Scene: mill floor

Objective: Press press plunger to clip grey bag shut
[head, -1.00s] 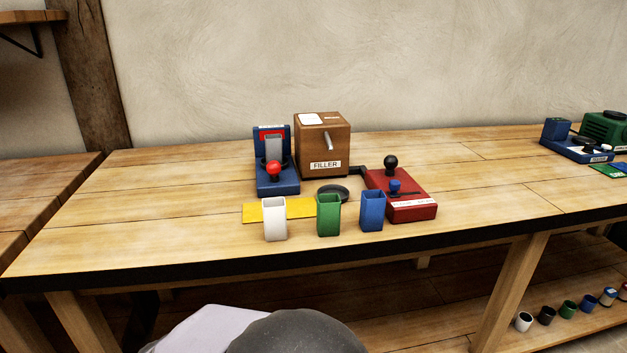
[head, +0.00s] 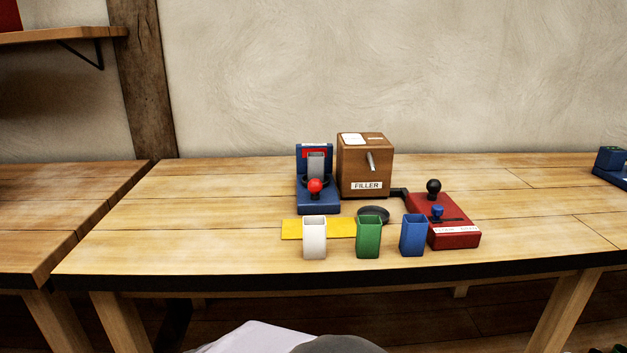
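A pale grey-white open-topped bag or pouch (head: 314,244) stands upright at the front of the bench, partly over a yellow mat. A red device (head: 458,241) at the right has a black ball knob (head: 433,186) and a small blue knob (head: 437,211). A blue device (head: 319,208) at the left has a red ball knob (head: 315,185) and a grey upright piece (head: 316,163). I cannot tell from their labels which one is the press. My gripper is not in view.
A green pouch (head: 368,243) and a blue pouch (head: 412,241) stand right of the pale one. The yellow mat (head: 291,230), a dark round disc (head: 376,214) and a wooden filler box (head: 365,168) are close by.

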